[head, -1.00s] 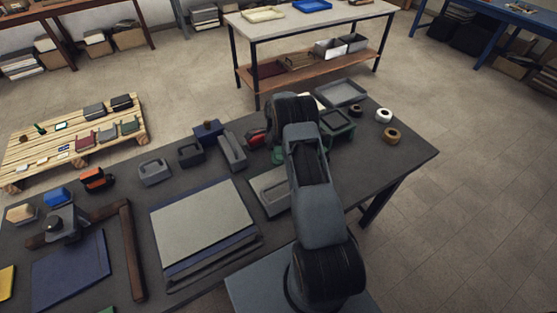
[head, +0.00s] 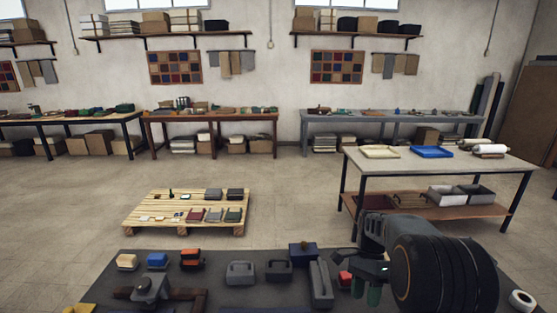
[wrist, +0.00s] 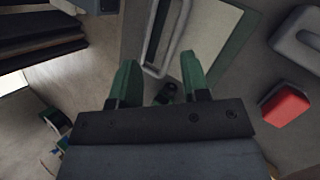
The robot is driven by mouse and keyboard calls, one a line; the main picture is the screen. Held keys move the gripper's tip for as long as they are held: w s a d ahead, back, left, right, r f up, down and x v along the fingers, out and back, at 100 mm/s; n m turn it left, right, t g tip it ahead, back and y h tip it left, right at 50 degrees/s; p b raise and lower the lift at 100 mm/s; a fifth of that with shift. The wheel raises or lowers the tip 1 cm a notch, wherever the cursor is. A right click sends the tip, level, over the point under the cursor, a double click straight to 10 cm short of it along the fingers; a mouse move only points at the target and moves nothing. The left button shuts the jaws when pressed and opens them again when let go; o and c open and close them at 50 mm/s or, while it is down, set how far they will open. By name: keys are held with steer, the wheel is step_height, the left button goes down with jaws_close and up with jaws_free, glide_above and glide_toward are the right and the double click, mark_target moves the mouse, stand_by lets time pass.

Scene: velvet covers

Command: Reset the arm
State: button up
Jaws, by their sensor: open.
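My gripper (head: 370,283) is at the lower right of the head view, above the dark work table (head: 226,297). Its two green fingers also show in the wrist view (wrist: 158,78). They are spread apart with nothing between them. Below them in the wrist view lies a pale flat piece with a light-edged frame or handle (wrist: 168,30). My arm hides part of the table's right side in the head view.
A red block (wrist: 285,104) lies right of the fingers in the wrist view. A pallet (head: 150,228) and a white-topped table (head: 440,160) stand beyond, with open floor between.

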steer(key=s+a+r+n+t+h, duration=0.1)
steer(key=s+a+r+n+t, duration=0.2)
steer(key=s+n+t, duration=0.2)
steer(key=s+a+r+n+t+h, duration=0.1)
steer(key=s+a+r+n+t, duration=0.2)
steer(key=s+n, duration=0.4)
steer(key=shift+r+n+t, duration=0.6)
steer(key=shift+r+t, duration=0.1)
steer(key=shift+t, duration=0.6)
steer(key=shift+s, duration=0.15)
